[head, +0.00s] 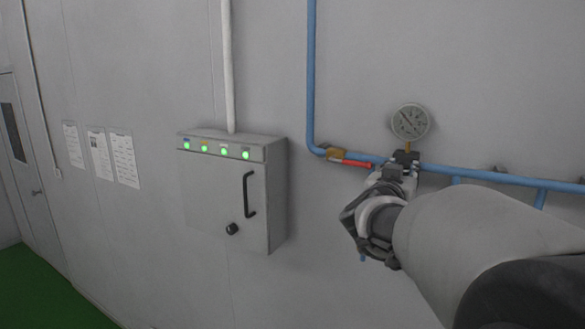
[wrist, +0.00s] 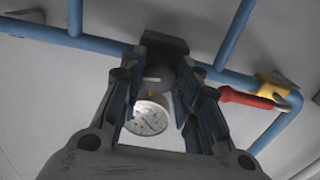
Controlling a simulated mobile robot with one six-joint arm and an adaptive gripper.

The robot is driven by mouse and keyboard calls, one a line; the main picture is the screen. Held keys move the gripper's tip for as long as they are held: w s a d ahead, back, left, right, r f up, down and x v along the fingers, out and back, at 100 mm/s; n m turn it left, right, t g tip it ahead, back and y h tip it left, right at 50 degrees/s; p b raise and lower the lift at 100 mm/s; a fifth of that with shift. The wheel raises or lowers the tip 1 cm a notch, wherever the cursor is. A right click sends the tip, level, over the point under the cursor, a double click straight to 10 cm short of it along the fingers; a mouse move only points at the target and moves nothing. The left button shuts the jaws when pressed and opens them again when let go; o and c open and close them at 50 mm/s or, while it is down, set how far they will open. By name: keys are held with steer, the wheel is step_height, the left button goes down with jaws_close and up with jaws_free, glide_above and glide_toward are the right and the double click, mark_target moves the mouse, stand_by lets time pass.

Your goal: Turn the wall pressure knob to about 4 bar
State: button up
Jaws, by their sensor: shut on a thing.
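The round white pressure gauge (head: 410,122) stands above the blue pipe on the wall. Its needle slants toward the upper left in the head view, but the numbers are too small to read. The gauge also shows between my fingers in the wrist view (wrist: 149,118). My gripper (head: 396,172) is at the dark regulator body (head: 406,157) just below the gauge. In the wrist view my gripper (wrist: 159,76) has a finger on each side of the dark grey pressure knob (wrist: 160,78) and is shut on it. In the head view my gripper hides the knob.
A valve with a red lever (head: 350,162) sits on the blue pipe (head: 470,174) left of my gripper. A grey control box (head: 222,190) with lit green lamps and a black handle is farther left. The wall between box and gripper is mostly clear.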

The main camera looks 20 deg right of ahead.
steer(key=c, duration=0.3)
steer(key=shift+m, duration=0.4)
steer(key=shift+c, duration=0.2)
steer(key=shift+m+b, duration=3.4)
steer(key=shift+m, duration=3.9)
steer(key=o, duration=1.1)
